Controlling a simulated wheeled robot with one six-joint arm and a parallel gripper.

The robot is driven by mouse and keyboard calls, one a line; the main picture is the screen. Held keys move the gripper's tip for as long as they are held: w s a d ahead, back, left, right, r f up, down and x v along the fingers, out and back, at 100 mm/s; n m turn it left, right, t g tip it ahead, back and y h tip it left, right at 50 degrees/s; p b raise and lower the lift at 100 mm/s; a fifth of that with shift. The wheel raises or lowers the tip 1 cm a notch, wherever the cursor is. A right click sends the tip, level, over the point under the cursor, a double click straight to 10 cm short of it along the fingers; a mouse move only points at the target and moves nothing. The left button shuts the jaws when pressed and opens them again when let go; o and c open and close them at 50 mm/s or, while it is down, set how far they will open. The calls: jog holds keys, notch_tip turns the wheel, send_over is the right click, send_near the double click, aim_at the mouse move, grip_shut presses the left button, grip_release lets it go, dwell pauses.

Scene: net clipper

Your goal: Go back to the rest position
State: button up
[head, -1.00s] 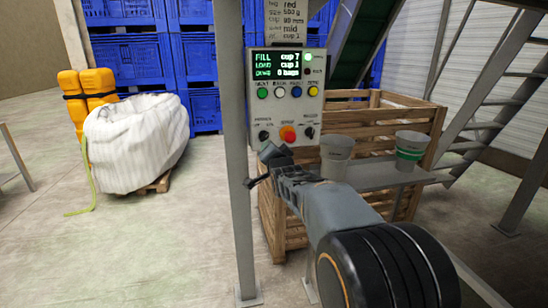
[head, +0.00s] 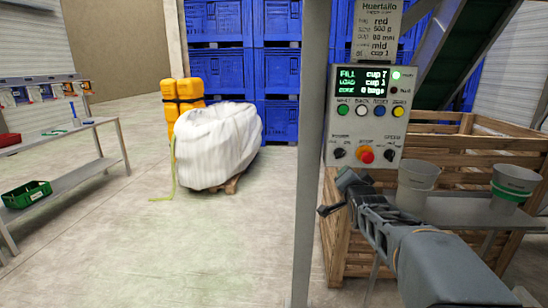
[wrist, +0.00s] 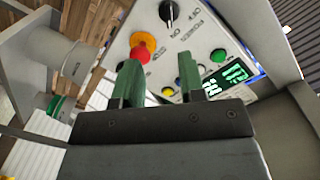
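Beyond the fingers the wrist view shows the panel's red emergency button (wrist: 143,46), a black knob and coloured buttons. I cannot tell the exact distance from the fingers to the panel. The panel display reads fill cup 7, load cup 1, done 0 bags.
A grey post (head: 312,150) stands just left of the panel. Two cups, one plain (head: 416,185) and one with a green band (head: 511,186), are on a shelf before a wooden crate (head: 345,255). A white bulk bag (head: 216,145) and a workbench (head: 60,180) are left; floor between is clear.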

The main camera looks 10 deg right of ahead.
jog(key=s+f+n+g, duration=0.3)
jog(key=f+g, duration=0.1)
jog(key=f, duration=0.4)
jog(key=s+a+f+n+g+y+p, duration=0.25)
jog(key=s+a+g+p, duration=0.3)
jog(key=s, duration=0.35)
jog(key=s+a+r+n+g+p, duration=0.2)
jog(key=s+a+r+p, duration=0.1)
jog(key=s, duration=0.4)
jog(key=s+a+r+n+g+y+p, duration=0.1)
jog(key=s+a+r+n+g+p, duration=0.1)
jog(key=s+r+p, duration=0.3)
jog(key=s+a+n+p, duration=0.1)
jog(key=s+p, duration=0.1)
jog(key=p, duration=0.1)
jog(key=shift+s+a+r, duration=0.2)
jog(key=shift+s+r, duration=0.05)
jog(key=shift+d, duration=0.1)
